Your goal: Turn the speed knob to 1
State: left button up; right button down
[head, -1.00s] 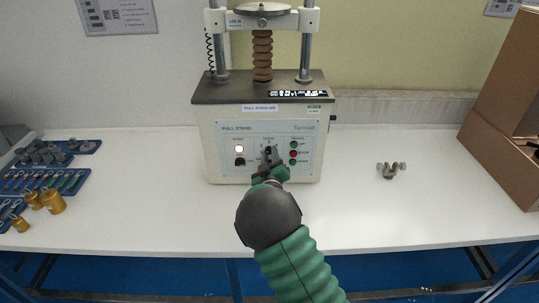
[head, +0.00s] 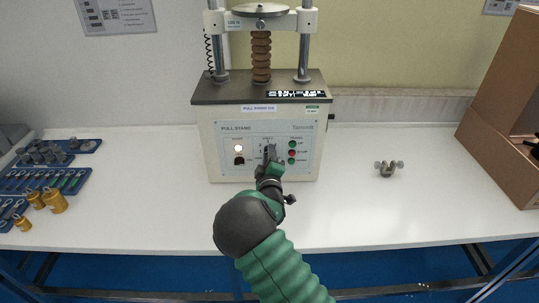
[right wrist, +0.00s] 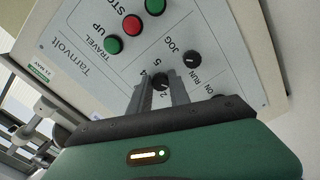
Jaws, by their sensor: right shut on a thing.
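The pull stand (head: 262,120) stands at the back of the bench, with its control panel facing me. The dark speed knob (right wrist: 163,80) is in the middle of the panel, between my right gripper's fingers. In the head view the gripper mostly covers the knob. My left gripper is not in view.
Travel buttons, green, red (head: 292,153) and green, lie right of the knob. A lit white lamp (head: 238,148) and a black switch (head: 239,161) are left. A metal clamp (head: 388,169) lies at right, a brown box (head: 500,120) beyond. Blue trays (head: 82,147) and brass weights (head: 54,200) are left.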

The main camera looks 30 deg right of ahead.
jog(key=shift+a+f, duration=0.25)
jog(key=shift+f, duration=0.05)
jog(key=c, duration=1.4)
grip_release()
jog(key=shift+o, duration=1)
jog(key=shift+r, duration=0.1)
jog(key=shift+a+r, duration=0.1)
jog(key=v, duration=1.6)
jog(key=shift+s, duration=0.4)
jog(key=shift+a+p, duration=0.1)
jog(key=shift+p, duration=0.2)
